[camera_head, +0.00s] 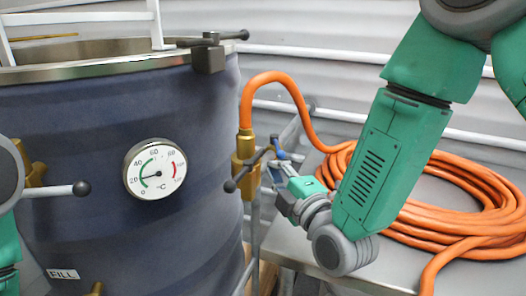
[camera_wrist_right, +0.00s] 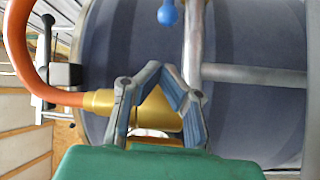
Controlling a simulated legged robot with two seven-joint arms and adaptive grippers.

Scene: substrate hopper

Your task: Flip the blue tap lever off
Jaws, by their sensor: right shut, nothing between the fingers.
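The blue tap lever shows as a small blue knob (camera_head: 281,155) beside the brass valve (camera_head: 244,160) in the head view. In the right wrist view its round blue end (camera_wrist_right: 167,13) is at the top edge, beyond my fingertips and apart from them. My right gripper (camera_head: 280,170) is close by the valve, at the lever's lower side in the head view; contact cannot be told there. In the wrist view its fingers (camera_wrist_right: 162,68) are shut with nothing between them, in front of the brass fitting (camera_wrist_right: 155,112). My left gripper is out of view.
The dark blue tank (camera_head: 200,110) carries a dial gauge (camera_head: 155,169). Dark ball-ended handles stick out near the valve and at the left. An orange hose (camera_head: 268,78) runs from the valve to a coil (camera_head: 460,190) on a grey table (camera_head: 375,268) at right.

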